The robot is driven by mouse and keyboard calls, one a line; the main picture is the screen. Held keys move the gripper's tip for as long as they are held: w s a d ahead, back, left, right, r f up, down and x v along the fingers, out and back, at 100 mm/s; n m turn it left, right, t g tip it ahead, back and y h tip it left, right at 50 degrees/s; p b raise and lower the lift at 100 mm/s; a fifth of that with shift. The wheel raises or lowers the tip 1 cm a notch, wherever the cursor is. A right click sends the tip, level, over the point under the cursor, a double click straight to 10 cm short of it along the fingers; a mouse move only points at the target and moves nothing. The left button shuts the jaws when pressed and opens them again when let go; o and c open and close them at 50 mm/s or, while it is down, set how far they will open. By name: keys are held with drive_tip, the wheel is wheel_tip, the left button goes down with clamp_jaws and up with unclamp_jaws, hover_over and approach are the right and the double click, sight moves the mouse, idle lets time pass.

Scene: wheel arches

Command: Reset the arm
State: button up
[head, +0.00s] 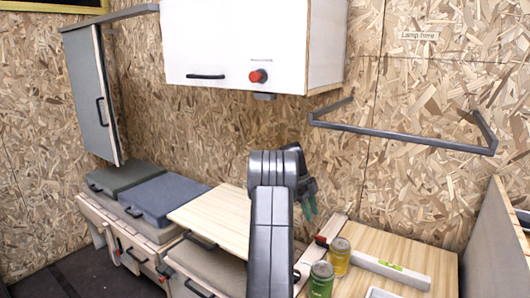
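My arm rises from the bottom centre of the head view, its dark grey links in front of the benches. My gripper (309,204) shows just right of the arm's top, with its greenish fingertips pointing down. It is small and partly covered by the arm, so whether the fingers are apart or together cannot be told. I see no object clearly held in it.
A white cabinet (235,40) with a red knob (258,76) hangs above; a grey rail (400,134) juts out at right.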

drive_tip(key=p, duration=0.1)
approach(319, 237)
drive_tip(key=b+x, duration=0.1)
drive_tip(key=x, duration=0.1)
drive_tip(key=b+x, duration=0.1)
drive_tip(key=x, duration=0.2)
drive_tip(key=b+x, duration=0.1)
drive_tip(key=x, duration=0.2)
drive_tip(key=shift+w+f, duration=0.2)
drive_tip(key=shift+w, duration=0.1)
drive_tip(key=shift+d+f+n+b, duration=0.1)
drive_tip(key=shift+f+n+b, duration=0.2)
drive_tip(key=shift+n, duration=0.1)
drive_tip(key=n+b, duration=0.1)
drive_tip(key=n+t, duration=0.1)
drive_tip(key=shift+s+r+n+h+b, duration=0.1)
drive_tip(key=shift+s+n+h+b, duration=0.2)
drive_tip(key=shift+n+b, duration=0.1)
drive_tip(key=n+t, duration=0.1)
drive_tip(key=n, duration=0.1)
drive_tip(key=n+b, duration=0.1)
drive_tip(key=n, duration=0.1)
drive_tip(key=n+t+b, duration=0.1)
drive_tip(key=n, duration=0.1)
drive_tip(key=shift+s+r+t, duration=0.15)
drive_tip(key=shift+s+t, duration=0.15)
